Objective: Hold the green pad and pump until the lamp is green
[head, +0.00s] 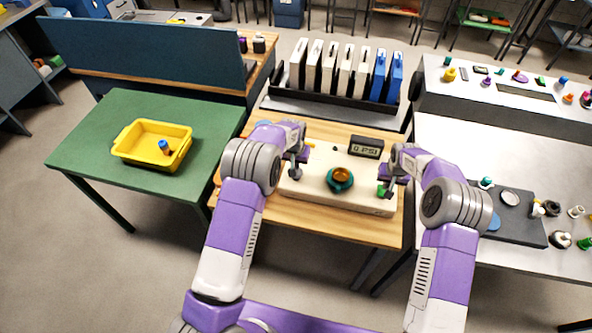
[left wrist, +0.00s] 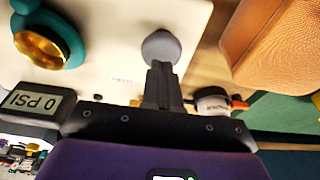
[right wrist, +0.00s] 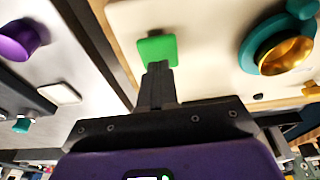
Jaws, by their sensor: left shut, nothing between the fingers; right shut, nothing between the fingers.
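A cream panel box (head: 330,197) sits on the wooden table. The green pad (right wrist: 157,48) is at its right end, with the shut tips of my right gripper (right wrist: 157,68) over its edge; I cannot tell whether they touch it. The pad also shows in the head view (head: 380,190). My left gripper (left wrist: 160,68) is shut and empty, its tips at a round grey knob (left wrist: 160,46) at the left end; contact is unclear. A teal ring with a copper-gold centre (head: 341,178) stands between the grippers. The display (head: 366,147) reads 0 PSI. I cannot make out a lit green lamp.
A green table (head: 95,160) with a yellow tray (head: 125,150) stands left. A black rack (head: 300,103) with white and blue upright cases is behind. A pale bench (head: 450,145) with small parts and a dark panel is on the right.

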